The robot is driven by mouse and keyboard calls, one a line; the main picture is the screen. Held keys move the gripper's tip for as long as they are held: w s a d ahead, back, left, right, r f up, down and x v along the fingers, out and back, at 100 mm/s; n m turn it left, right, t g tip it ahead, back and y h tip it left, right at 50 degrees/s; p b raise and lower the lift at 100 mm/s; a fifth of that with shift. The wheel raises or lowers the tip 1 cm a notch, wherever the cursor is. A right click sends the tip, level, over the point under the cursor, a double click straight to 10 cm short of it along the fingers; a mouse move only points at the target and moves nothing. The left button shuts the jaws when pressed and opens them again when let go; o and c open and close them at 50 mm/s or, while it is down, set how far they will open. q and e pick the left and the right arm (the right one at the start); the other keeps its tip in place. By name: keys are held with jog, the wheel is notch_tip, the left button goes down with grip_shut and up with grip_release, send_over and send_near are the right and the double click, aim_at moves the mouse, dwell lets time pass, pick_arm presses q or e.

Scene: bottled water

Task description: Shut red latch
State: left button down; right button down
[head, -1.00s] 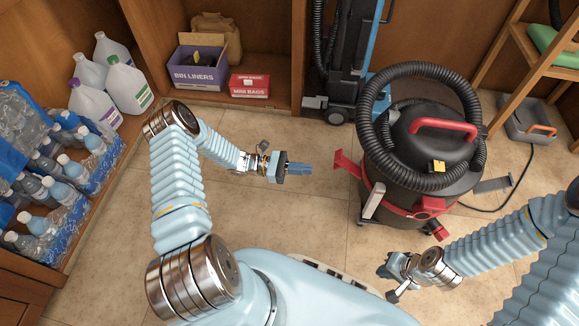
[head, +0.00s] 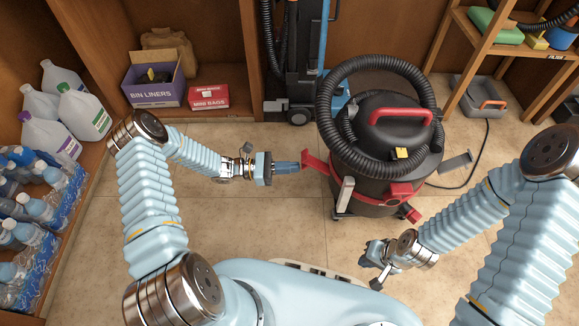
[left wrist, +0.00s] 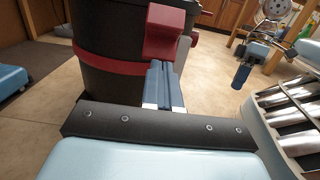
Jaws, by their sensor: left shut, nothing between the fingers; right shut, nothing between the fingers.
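The red latch (head: 316,164) sticks out to the left from the side of the black drum vacuum (head: 372,165). It stands tilted away from the drum, so it looks open. My left gripper (head: 298,167) is shut and empty, its blue fingertips right at the latch's outer end. In the left wrist view the latch (left wrist: 168,32) is a red block just beyond the closed fingertips (left wrist: 160,66); whether they touch, I cannot tell. My right gripper (head: 367,255) is shut and empty, low in front of the vacuum.
A black hose (head: 330,95) loops over the vacuum, with a red handle (head: 400,112) on top. A shelf of bottles (head: 75,165) stands at the left, and bin liners (head: 152,85) and mini bags (head: 208,97) boxes at the back. The tiled floor (head: 240,220) between is clear.

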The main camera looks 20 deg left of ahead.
aim_at(307, 158)
pick_arm(q)
jog(key=shift+r+p, duration=0.35)
jog(key=shift+p, duration=0.05)
jog(key=shift+r+y, duration=0.1)
jog(key=shift+y, duration=0.2)
jog(key=d+r+y+p, duration=0.1)
jog(key=r+y+p, duration=0.1)
jog(key=p, duration=0.1)
jog(key=d+r+g+y+p, duration=0.1)
jog(key=r+y+p, duration=0.1)
jog(key=p, duration=0.2)
jog(key=w+d+r+g+y+p, duration=0.1)
jog(key=r+y+p, duration=0.1)
jog(key=p, duration=0.1)
jog(key=shift+d+r, duration=0.2)
jog(key=shift+r, duration=0.1)
jog(key=shift+w+d+r+y+p, duration=0.15)
jog(key=shift+d+r+y+p, duration=0.2)
jog(key=shift+d+y+p, duration=0.4)
jog(key=shift+w+d+r, duration=0.15)
jog(key=shift+d+r, duration=0.15)
jog(key=shift+d, duration=0.05)
